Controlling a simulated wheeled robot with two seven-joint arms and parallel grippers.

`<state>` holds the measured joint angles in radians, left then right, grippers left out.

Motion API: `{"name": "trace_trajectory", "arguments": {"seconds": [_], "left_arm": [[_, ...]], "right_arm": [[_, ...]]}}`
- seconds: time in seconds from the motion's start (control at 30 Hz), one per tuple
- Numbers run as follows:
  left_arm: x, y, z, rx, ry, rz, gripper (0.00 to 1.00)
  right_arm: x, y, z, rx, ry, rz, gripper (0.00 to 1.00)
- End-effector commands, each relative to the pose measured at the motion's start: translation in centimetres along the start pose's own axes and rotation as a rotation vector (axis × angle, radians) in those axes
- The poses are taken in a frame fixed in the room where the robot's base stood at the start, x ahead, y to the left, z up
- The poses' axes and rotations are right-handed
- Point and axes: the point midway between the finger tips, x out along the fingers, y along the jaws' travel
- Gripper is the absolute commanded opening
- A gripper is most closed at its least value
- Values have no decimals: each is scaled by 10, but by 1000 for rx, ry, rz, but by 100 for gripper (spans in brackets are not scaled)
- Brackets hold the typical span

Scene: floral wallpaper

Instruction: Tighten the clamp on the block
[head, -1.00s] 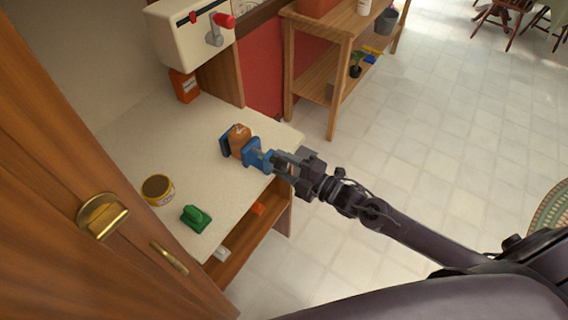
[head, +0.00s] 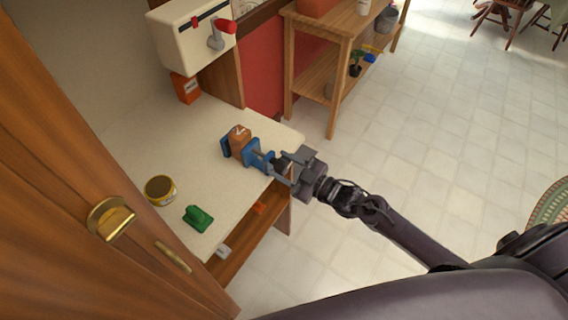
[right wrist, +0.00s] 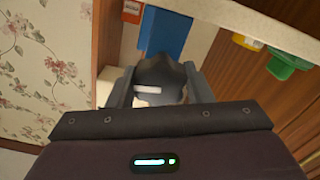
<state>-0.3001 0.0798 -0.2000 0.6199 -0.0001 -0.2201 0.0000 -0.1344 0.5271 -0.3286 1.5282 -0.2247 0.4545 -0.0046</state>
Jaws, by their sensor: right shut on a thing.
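A blue clamp (head: 257,160) sits on the pale worktop near its right corner, and it also shows in the right wrist view (right wrist: 166,32). An orange-brown block (head: 240,137) is between its blue jaws; I cannot tell how tightly they press. My right gripper (head: 285,166) is at the clamp's near end, by the worktop edge. In the right wrist view its two fingers (right wrist: 160,92) are closed on either side of a dark grey clamp handle (right wrist: 160,76). The fingers partly hide the handle in the head view. My left gripper is not in view.
A yellow tin (head: 160,190) and a green object (head: 197,217) stand on the worktop. An orange box (head: 185,88) is at the back, under a white box (head: 190,35) with a red-handled lever. A wooden door (head: 60,190) fills the left.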

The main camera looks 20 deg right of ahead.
Motion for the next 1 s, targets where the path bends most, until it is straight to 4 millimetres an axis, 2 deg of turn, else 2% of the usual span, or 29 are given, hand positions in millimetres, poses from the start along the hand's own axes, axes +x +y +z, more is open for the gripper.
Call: {"name": "trace_trajectory", "arguments": {"seconds": [0.5,0.7,1.0], "left_arm": [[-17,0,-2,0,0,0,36],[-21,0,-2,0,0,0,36],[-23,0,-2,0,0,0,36]], "right_arm": [[0,-1,0,461,-3,0,23],[0,-1,0,582,-3,0,23],[0,-2,1,674,-4,-1,23]]}}
